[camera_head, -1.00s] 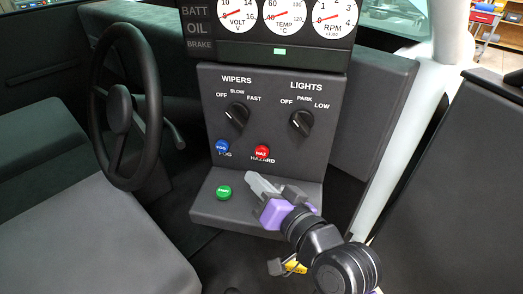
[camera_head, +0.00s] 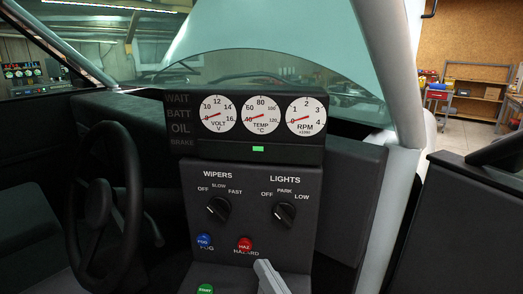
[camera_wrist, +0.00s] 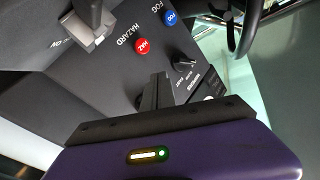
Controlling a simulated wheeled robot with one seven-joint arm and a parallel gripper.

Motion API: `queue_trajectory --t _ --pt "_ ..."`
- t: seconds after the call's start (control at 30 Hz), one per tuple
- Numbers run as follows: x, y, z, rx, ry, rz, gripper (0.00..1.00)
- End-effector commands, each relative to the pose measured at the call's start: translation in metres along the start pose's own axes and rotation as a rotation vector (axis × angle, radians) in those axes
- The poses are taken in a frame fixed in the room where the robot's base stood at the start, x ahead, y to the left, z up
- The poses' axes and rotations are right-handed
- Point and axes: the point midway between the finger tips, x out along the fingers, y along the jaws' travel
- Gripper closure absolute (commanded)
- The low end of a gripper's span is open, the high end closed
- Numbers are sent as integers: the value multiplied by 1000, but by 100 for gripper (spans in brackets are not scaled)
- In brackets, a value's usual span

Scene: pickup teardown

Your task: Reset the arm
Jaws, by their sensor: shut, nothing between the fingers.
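The rest of my arm is out of that view. In the wrist view my gripper (camera_wrist: 158,76) has its dark fingers together in the middle, above the purple body, with nothing held. The fingers point toward the dashboard panel (camera_head: 250,190) and overlap its face in the picture. I cannot tell whether they touch it.
The panel carries a wipers knob (camera_head: 219,209), a lights knob (camera_head: 284,214), a blue fog button (camera_head: 204,241), a red hazard button (camera_head: 245,244) and a green start button (camera_head: 205,289). The steering wheel (camera_head: 135,210) stands left. A grey lever-like part (camera_wrist: 93,20) shows in the wrist view.

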Motion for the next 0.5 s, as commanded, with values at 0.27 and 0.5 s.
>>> queue_trajectory --t 0.27,0.5 --pt "-90 45 14 -148 90 133 100" --pt "-184 67 28 -285 100 248 100"
